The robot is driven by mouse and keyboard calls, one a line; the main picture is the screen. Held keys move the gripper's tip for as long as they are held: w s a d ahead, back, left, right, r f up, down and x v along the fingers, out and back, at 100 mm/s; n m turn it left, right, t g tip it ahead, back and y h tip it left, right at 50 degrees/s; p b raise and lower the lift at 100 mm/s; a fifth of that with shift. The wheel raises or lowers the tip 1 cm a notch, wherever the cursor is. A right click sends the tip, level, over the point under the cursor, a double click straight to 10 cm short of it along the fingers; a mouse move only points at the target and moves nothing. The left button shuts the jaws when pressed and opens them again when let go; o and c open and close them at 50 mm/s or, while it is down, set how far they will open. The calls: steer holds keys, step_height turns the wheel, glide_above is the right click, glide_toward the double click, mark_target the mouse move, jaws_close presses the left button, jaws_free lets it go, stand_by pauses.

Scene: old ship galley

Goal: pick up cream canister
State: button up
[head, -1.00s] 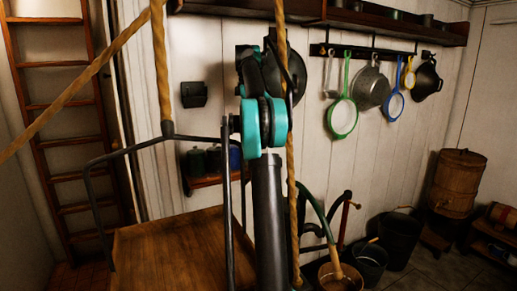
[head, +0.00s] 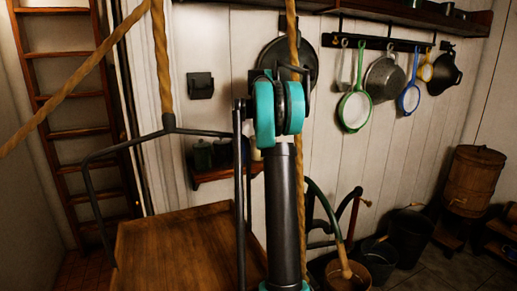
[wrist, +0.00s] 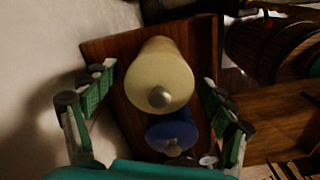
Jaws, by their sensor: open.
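The cream canister (wrist: 158,88) shows in the wrist view with its round knobbed lid facing the camera. My gripper (wrist: 158,77) is open, with one green-padded finger on each side of the canister. Gaps show between the fingers and its sides, and nothing is held. A blue canister (wrist: 170,133) stands close beside the cream one, lower in the picture. Both are at a brown wooden shelf (wrist: 110,50). In the head view, my arm hides my gripper and part of the wall shelf (head: 212,174). A small pale patch beside my arm there may be the cream canister.
Dark green canisters (head: 202,155) stand on the left of the shelf. Ropes and a railed wooden table (head: 180,250) are near my arm. Pans and strainers (head: 354,110) hang on the wall at right.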

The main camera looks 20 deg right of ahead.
steer(key=shift+f, duration=2.85)
steer(key=shift+c, duration=0.4)
steer(key=c, duration=1.6)
steer(key=shift+o, duration=0.2)
steer(key=shift+r, duration=0.1)
